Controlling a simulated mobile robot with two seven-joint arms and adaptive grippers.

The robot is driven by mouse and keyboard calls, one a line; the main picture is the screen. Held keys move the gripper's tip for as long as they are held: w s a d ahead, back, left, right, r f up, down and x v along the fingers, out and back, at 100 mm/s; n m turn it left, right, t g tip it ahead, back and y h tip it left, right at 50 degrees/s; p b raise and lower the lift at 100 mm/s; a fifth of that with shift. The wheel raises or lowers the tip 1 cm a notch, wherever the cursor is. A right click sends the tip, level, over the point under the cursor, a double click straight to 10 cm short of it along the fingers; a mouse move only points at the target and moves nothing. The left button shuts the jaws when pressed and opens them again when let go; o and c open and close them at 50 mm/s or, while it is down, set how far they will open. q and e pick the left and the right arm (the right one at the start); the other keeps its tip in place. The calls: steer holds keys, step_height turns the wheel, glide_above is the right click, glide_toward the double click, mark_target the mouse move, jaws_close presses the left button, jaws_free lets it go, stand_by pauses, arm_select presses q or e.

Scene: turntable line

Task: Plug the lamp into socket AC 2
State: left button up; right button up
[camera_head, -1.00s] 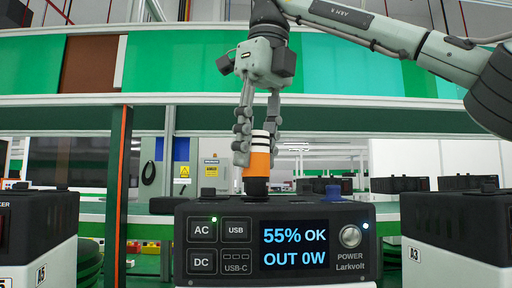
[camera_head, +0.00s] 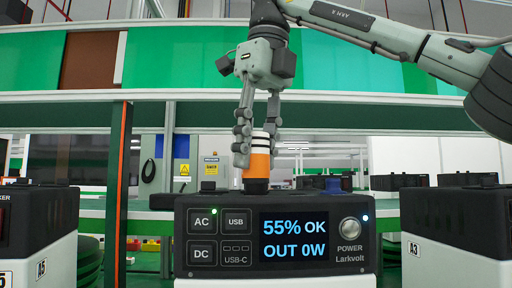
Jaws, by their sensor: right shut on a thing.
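My right gripper (camera_head: 256,143) points down and is shut on an orange plug with white and black bands (camera_head: 257,161). The plug is upright at the top of the black and white power station (camera_head: 350,267), left of its middle. Its dark lower end meets the top edge in the picture; I cannot tell whether it is seated in a socket. The display (camera_head: 294,241) reads "55% OK" and "OUT 0W". A green light shows by the AC button (camera_head: 202,221). The socket labels on top are hidden from this angle. The lamp and my left gripper are not in view.
A blue cap-like part (camera_head: 333,184) and a small dark part (camera_head: 208,186) stand on the station's top. Similar units stand close at the left (camera_head: 38,225) and right (camera_head: 455,225). An orange-edged post (camera_head: 118,200) rises behind on the left.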

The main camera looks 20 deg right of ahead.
steer(key=shift+f+b, duration=0.4)
steer(key=shift+f, duration=0.35)
steer(key=o, duration=1.3)
steer(key=shift+o, duration=0.2)
